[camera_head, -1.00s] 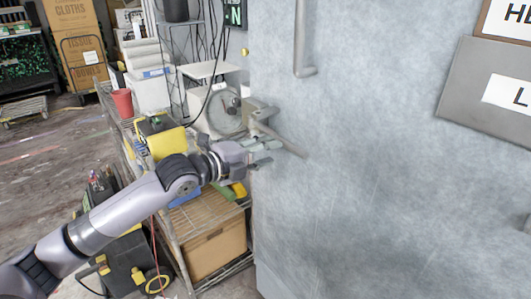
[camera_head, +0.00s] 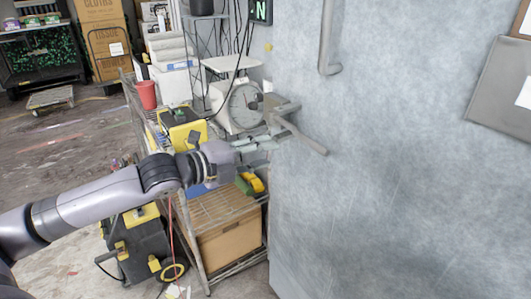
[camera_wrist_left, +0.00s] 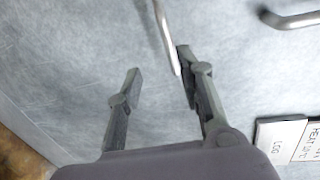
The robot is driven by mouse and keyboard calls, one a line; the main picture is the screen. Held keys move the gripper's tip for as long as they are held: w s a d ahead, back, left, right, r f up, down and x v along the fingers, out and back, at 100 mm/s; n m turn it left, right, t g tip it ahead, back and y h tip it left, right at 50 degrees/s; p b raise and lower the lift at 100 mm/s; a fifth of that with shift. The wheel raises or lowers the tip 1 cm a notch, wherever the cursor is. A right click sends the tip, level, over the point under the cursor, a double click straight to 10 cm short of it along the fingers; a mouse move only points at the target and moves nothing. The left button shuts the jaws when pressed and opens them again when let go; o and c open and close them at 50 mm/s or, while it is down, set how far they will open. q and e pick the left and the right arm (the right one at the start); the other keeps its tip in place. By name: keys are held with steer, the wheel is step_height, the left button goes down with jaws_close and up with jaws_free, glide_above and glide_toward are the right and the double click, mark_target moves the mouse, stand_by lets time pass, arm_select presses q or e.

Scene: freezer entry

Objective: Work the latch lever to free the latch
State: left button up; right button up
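The latch lever (camera_head: 302,138) is a grey metal bar on a bracket at the left edge of the pale blue-grey freezer door (camera_head: 400,170). It slants down to the right. My left gripper (camera_head: 266,143) is just left of and below the lever's bracket. In the left wrist view the gripper (camera_wrist_left: 160,65) is open, its two fingers apart and nothing held between them. The lever (camera_wrist_left: 167,38) comes down from the top there, with its end close beside the right fingertip. I cannot tell whether they touch. My right gripper is not in view.
A vertical door handle (camera_head: 326,40) is above the lever; it also shows in the wrist view (camera_wrist_left: 290,19). A wire shelf cart (camera_head: 222,208) with a dial scale (camera_head: 238,105) and a yellow box (camera_head: 186,130) stands beside and below my left arm.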

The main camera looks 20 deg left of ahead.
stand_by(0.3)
arm_select(q)
steer(key=w+a+f+n+y, duration=0.3)
steer(key=a+f+n, duration=0.25)
steer(key=f, duration=0.55)
steer(key=w+a+f+n+y, duration=0.2)
steer(key=w+a+f+n, duration=0.15)
steer(key=a+f, duration=0.45)
steer(key=s+f+n+g+y, duration=0.1)
steer(key=s+f+n+g, duration=0.15)
steer(key=s+f, duration=0.65)
steer(key=s+f+n+g+y, duration=0.1)
steer(key=s+f+n, duration=0.15)
steer(key=f, duration=1.25)
steer(key=s+f+n+g+y, duration=0.1)
steer(key=s+f+n+g, duration=0.15)
steer(key=s+f, duration=0.65)
steer(key=s+d+f+n+g, duration=0.2)
steer(key=s+d+f, duration=0.3)
steer(key=s, duration=0.6)
steer(key=s+d+f+n+g, duration=0.1)
steer(key=s+d+f, duration=0.4)
steer(key=s+f, duration=0.5)
steer(key=s+d+f+n+g, duration=0.2)
steer(key=s+d+f, duration=0.3)
steer(key=s, duration=0.7)
step_height(320, 180, down, 2)
steer(key=shift+s+d+f+n+g, duration=0.25)
steer(key=shift+n+g, duration=0.1)
steer(key=shift+g, duration=0.55)
